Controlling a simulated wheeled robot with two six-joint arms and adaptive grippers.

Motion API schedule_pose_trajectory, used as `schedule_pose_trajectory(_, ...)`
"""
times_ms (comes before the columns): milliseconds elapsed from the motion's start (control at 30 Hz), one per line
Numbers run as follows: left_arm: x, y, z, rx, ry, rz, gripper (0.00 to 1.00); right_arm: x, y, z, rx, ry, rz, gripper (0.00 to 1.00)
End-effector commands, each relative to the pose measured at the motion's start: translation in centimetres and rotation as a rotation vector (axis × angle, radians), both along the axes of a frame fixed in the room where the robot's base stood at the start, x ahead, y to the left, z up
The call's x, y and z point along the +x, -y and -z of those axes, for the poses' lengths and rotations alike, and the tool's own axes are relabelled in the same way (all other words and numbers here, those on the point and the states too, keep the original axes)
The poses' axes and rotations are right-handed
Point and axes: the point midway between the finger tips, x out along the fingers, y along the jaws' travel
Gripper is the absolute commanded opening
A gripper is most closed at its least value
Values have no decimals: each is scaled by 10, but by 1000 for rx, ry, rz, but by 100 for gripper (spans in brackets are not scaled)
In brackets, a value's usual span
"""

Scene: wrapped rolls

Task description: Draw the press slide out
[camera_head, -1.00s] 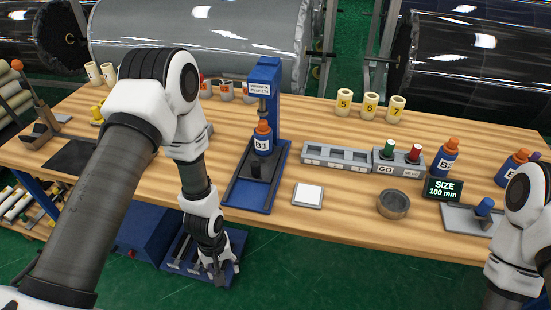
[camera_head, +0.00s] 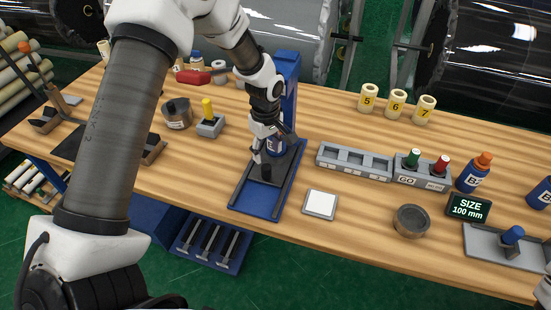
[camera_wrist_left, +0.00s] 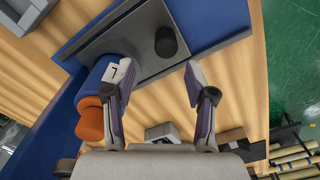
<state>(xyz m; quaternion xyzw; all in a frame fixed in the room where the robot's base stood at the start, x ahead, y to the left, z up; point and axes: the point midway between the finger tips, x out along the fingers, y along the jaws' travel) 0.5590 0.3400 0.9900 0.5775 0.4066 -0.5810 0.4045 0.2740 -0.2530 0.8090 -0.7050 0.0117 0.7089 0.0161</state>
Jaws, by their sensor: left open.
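The blue press (camera_head: 287,90) stands on the bench, its blue base (camera_head: 262,207) reaching toward the front edge. Its dark slide plate (camera_wrist_left: 125,32) carries a black upright knob (camera_head: 266,172), which also shows in the wrist view (camera_wrist_left: 166,42). A blue bottle with an orange cap (camera_wrist_left: 90,122) stands on the slide behind the knob, mostly hidden by my arm in the head view. My left gripper (camera_head: 264,157) is open just at the knob. In the wrist view the knob is beyond the open fingertips (camera_wrist_left: 158,68); contact cannot be told.
A yellow-handled block (camera_head: 210,124) stands left. The bench's front edge is close to the press base.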

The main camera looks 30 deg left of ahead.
Motion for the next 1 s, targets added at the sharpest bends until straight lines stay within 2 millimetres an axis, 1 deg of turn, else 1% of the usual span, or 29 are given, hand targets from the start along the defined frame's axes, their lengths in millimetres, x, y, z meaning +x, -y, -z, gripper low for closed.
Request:
schedule_pose_trajectory(67, -1, 0, 10, 0, -5, 1, 56, -1, 0, -5, 0, -2, 0, 40)
schedule_pose_trajectory(300, -2, 0, 56, 0, -4, 2, 56, -1, 0, -17, 0, -2, 0, 40)
schedule_pose_trajectory(400, -2, 1, 68, 0, -3, 4, 56, 0, 0, -19, 0, -1, 0, 40)
schedule_pose_trajectory(500, -2, 1, 74, 0, -1, 4, 56, 0, 0, -19, 0, -1, 0, 40)
schedule_pose_trajectory(667, -2, 1, 74, 0, -1, 4, 56, 0, 0, -18, 0, -1, 0, 40)
schedule_pose_trajectory(700, -2, 1, 74, -1, -1, 4, 49, 0, 0, -18, 0, -1, 0, 40)
schedule_pose_trajectory(767, -2, 1, 74, -1, -1, 4, 27, 0, 0, -18, 0, -1, 0, 40)
schedule_pose_trajectory(800, -2, 1, 74, -1, -1, 4, 13, 0, 0, -18, 0, -1, 0, 40)
schedule_pose_trajectory(833, -2, 1, 74, -1, -1, 4, 2, 0, 0, -18, 0, -1, 0, 40)
schedule_pose_trajectory(867, -2, 1, 74, -1, -1, 4, 0, 0, 0, -18, 0, -1, 0, 40)
schedule_pose_trajectory(1000, -2, 1, 74, 0, -2, 4, 0, 0, 0, -18, 0, -1, 0, 40)
